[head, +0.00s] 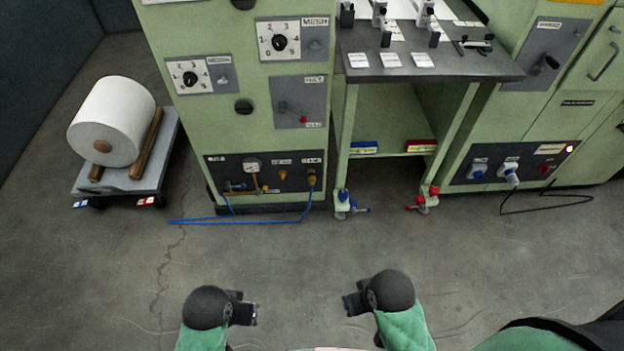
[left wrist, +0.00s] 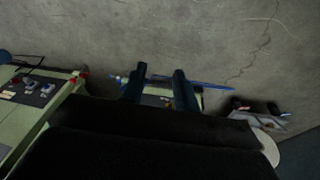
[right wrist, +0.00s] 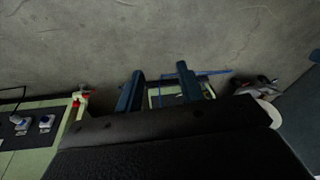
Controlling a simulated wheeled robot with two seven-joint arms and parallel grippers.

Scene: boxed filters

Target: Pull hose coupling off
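A brass hose coupling (head: 311,178) sits at the right end of the dark panel (head: 265,172) low on the green cabinet. A blue hose (head: 245,222) runs down from it, lies along the floor and loops back toward the panel's left side. My left gripper (head: 251,313) is open and empty above the floor, well short of the panel; its parted fingers show in the left wrist view (left wrist: 160,70). My right gripper (head: 350,304) is also open and empty, a little further right; its parted fingers show in the right wrist view (right wrist: 160,70). Neither gripper touches the hose.
A low cart (head: 133,183) with a white roll (head: 112,122) stands at left. A grey-topped workbench (head: 450,66) with blue and red clamps at its feet stands right of the cabinet. A black cable (head: 548,207) lies at far right.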

